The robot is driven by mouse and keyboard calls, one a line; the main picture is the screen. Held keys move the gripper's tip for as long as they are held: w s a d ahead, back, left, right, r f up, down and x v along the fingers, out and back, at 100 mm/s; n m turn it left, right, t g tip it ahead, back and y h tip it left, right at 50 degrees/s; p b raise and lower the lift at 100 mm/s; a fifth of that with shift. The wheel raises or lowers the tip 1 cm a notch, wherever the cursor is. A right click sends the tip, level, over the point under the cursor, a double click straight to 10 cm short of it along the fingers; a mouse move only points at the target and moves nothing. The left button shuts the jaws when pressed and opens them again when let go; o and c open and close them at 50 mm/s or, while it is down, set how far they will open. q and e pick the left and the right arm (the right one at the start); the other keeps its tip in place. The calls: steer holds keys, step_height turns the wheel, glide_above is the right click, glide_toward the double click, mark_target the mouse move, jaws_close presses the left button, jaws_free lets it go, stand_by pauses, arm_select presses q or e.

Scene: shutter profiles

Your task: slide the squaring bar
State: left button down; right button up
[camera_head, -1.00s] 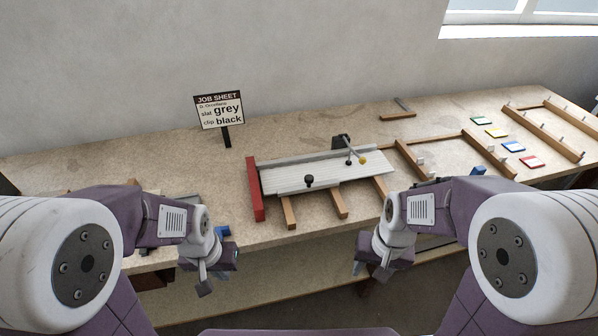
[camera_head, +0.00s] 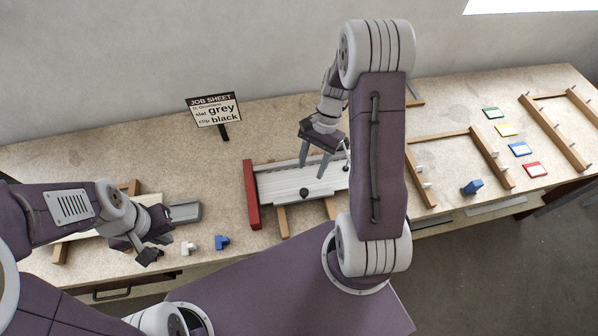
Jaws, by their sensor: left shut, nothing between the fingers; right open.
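A long grey ribbed panel of profiles (camera_head: 278,184) lies on wooden supports in the middle of the bench. A red bar (camera_head: 252,195) stands across its left end. A black knob (camera_head: 304,194) sits on the panel's front part. I cannot tell for certain which piece is the squaring bar. My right gripper (camera_head: 314,170) is open and empty, fingers down over the panel, behind the knob. My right arm hides the panel's right end. My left gripper (camera_head: 150,252) is shut and empty near the bench's front left edge.
A white clip (camera_head: 188,248) and a blue clip (camera_head: 222,242) lie near the front edge. A job sheet sign (camera_head: 213,108) reads slat grey, clip black. Wooden frames (camera_head: 445,150) and coloured tiles (camera_head: 519,149) lie at right.

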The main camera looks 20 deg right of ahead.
mark_target(304, 191)
steer(key=p+x, duration=0.1)
steer(key=x, duration=0.7)
steer(key=shift+s, duration=0.1)
steer(key=shift+s+a+f, duration=0.15)
steer(key=shift+s+f, duration=0.05)
steer(key=shift+f, duration=0.3)
steer(key=shift+w, duration=0.1)
jaws_close()
stand_by(0.7)
